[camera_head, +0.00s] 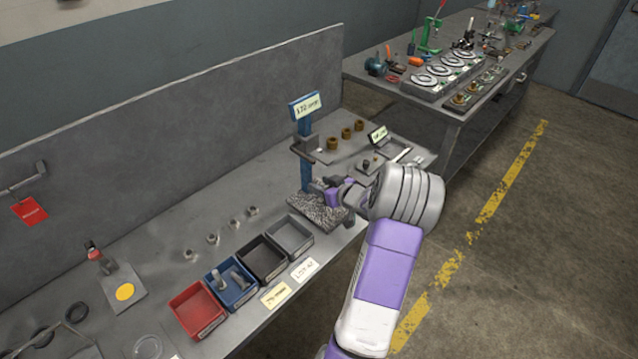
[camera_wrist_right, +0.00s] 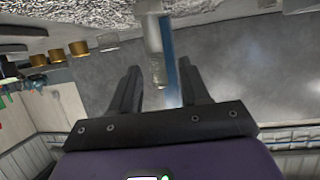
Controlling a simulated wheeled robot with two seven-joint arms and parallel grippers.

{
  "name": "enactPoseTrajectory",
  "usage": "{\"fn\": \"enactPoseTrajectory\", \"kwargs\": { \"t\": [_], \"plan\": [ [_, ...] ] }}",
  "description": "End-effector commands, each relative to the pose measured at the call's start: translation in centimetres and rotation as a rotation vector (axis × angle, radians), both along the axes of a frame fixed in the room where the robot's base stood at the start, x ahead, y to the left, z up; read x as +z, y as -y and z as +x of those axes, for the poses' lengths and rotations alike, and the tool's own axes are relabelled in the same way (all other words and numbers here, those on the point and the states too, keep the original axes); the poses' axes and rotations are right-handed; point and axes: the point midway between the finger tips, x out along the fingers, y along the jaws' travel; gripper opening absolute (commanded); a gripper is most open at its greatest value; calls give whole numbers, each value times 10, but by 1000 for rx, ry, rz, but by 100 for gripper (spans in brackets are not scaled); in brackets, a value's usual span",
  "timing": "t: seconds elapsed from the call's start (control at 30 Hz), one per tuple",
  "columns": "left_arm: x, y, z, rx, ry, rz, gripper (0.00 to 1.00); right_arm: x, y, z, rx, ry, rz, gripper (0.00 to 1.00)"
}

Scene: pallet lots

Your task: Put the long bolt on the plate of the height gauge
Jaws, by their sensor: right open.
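The height gauge has a blue post (camera_head: 306,172), a grey arm (camera_head: 304,146) and a speckled plate (camera_head: 318,212), which also shows in the right wrist view (camera_wrist_right: 70,12). My right gripper (camera_head: 318,187) is over the plate, close to the post. In the wrist view its jaws (camera_wrist_right: 158,82) are apart. A pale upright cylinder (camera_wrist_right: 153,45) shows between them beside the blue post; I cannot tell whether it is the long bolt or a gauge part. Grey bolts (camera_head: 237,279) lie in the blue bin (camera_head: 246,298). My left gripper is out of view.
A red bin (camera_head: 205,325), black bin (camera_head: 273,270) and grey bin (camera_head: 302,245) line the front edge. Several small nut-like parts (camera_head: 236,223) stand behind them. Brass cylinders (camera_head: 332,143) stand beyond the gauge. A back panel (camera_head: 200,120) bounds the bench.

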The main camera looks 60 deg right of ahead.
Motion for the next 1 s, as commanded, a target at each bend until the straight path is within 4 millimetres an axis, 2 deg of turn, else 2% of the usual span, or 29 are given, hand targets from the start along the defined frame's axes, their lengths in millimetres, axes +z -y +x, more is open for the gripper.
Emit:
{"fn": "enactPoseTrajectory", "kwargs": {
  "t": [0.03, 0.3, 0.5, 1.0],
  "plan": [
    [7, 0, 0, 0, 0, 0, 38, 8, -3, -10, -3, -1, -1, 46],
    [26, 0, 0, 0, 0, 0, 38, 30, -23, -60, -3, -1, -1, 46],
    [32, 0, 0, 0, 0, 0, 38, 39, -32, -83, -1, 0, 0, 46],
    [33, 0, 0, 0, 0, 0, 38, 40, -35, -89, 1, 1, 0, 46]
  ]
}}
